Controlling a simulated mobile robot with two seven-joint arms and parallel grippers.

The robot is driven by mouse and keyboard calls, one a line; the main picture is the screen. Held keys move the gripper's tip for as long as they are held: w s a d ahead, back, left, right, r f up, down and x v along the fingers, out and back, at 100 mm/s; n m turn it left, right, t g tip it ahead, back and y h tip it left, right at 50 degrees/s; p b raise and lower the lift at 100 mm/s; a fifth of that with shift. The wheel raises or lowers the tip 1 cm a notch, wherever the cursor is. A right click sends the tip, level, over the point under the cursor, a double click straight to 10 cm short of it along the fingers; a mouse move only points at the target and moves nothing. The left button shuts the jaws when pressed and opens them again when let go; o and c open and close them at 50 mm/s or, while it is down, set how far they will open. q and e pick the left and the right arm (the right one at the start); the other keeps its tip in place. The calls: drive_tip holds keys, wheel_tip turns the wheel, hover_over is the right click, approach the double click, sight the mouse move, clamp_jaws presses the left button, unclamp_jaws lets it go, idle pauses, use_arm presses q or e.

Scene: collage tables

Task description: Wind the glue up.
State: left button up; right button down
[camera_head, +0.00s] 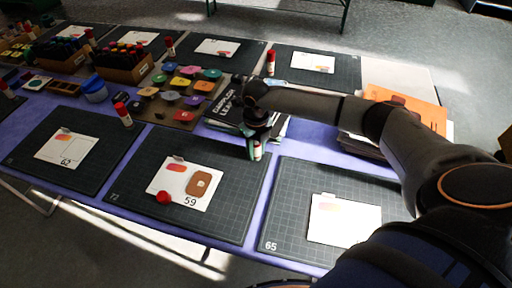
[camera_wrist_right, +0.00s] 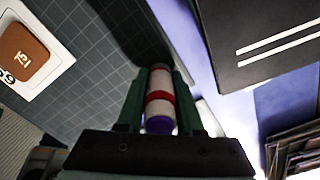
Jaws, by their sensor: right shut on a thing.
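In the right wrist view the glue stick (camera_wrist_right: 160,84) lies between the two green fingers, with a red band and a purple end. Its far end looks pale, and I cannot tell how far any glue stands out. A red cap (camera_head: 163,198) lies on the lower left of the white card (camera_head: 184,184). My left gripper is not in view.
The card bears a brown tile (camera_head: 199,184). Dark books (camera_head: 225,108) lie just behind my gripper, and an orange-topped paper stack (camera_head: 410,105) is to the right. Coloured pads (camera_head: 180,82) and another red-capped glue stick (camera_head: 123,114) stand left. Mat 65 (camera_head: 285,215) is at right.

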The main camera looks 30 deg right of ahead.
drive_tip(key=shift+s+m, duration=0.1)
drive_tip(key=shift+m, duration=0.7)
drive_tip(key=shift+m+p, duration=0.85)
drive_tip(key=shift+m, duration=1.05)
drive_tip(key=m+p, duration=0.2)
drive_tip(key=shift+m, duration=0.9)
drive_tip(key=shift+m+p, duration=0.8)
drive_tip(key=shift+m, duration=0.1)
drive_tip(key=shift+m+p, duration=0.3)
drive_tip(key=shift+m, duration=0.5)
drive_tip(key=shift+s+m+p, duration=0.1)
drive_tip(key=shift+m+p, duration=0.7)
drive_tip(key=shift+m, duration=0.3)
drive_tip(key=shift+f+m, duration=0.1)
drive_tip(key=shift+m, duration=0.7)
drive_tip(key=shift+c, duration=1.9)
unclamp_jaws()
